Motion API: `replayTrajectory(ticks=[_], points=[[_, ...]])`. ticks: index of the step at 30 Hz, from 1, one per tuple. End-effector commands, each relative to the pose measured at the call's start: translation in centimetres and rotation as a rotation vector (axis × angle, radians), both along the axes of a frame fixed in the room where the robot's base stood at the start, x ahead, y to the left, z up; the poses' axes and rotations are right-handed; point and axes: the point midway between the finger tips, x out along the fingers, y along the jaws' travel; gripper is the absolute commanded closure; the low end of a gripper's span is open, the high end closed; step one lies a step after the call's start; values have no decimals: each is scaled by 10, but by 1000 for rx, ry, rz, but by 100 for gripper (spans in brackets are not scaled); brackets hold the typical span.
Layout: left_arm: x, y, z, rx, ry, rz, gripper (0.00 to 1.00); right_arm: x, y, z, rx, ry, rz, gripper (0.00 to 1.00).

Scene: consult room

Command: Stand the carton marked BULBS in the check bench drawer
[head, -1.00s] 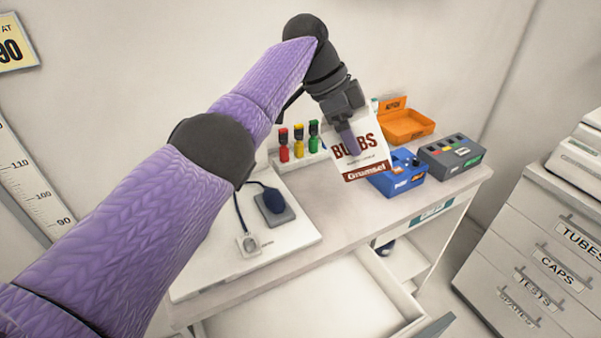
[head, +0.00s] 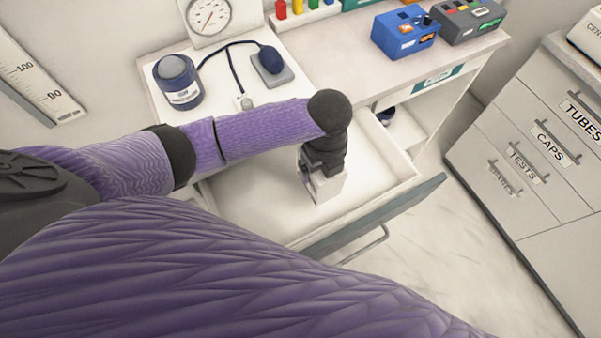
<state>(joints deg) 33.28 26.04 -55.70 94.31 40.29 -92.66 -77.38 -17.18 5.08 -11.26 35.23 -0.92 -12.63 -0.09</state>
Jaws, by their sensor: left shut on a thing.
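The check bench drawer (head: 255,208) is pulled open, and its white inside shows. My left gripper (head: 322,172) is down over the drawer, pointing downward. It is shut on the BULBS carton (head: 329,187), a white box that now shows mostly its narrow side and top edge. The carton looks upright and within the drawer's walls. I cannot tell whether its base touches the drawer floor. Its lettering is turned out of sight. My right gripper is not in view.
The drawer front (head: 375,218) with its bar handle sticks out to the right. On the bench top (head: 345,62) stand a dial gauge (head: 209,16), a navy cuff (head: 178,82), a bulb (head: 270,60), a blue box (head: 404,35) and a grey box (head: 468,20). A labelled cabinet (head: 520,150) stands at right.

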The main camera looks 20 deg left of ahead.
Motion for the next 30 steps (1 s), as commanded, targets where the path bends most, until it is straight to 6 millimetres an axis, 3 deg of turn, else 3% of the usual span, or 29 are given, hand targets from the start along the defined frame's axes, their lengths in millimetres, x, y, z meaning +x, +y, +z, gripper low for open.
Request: replayTrajectory(ticks=[1,2,5,9,19,22,23,28,29,30], points=[[0,0,-17,0,1,0,80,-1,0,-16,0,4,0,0],[0,0,-21,-1,1,0,80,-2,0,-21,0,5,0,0],[0,0,-30,0,1,1,80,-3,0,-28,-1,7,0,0],[0,0,-65,1,4,4,80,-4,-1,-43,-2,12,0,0],[0,0,-121,0,4,3,80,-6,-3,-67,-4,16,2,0],[0,0,-126,0,0,3,82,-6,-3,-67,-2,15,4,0],[1,0,-124,-1,-1,3,92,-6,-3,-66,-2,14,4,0],[1,0,-125,0,0,3,91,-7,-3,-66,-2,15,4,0],[0,0,-125,0,0,3,10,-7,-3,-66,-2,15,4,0],[0,0,-125,0,0,3,2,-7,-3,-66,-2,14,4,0]])
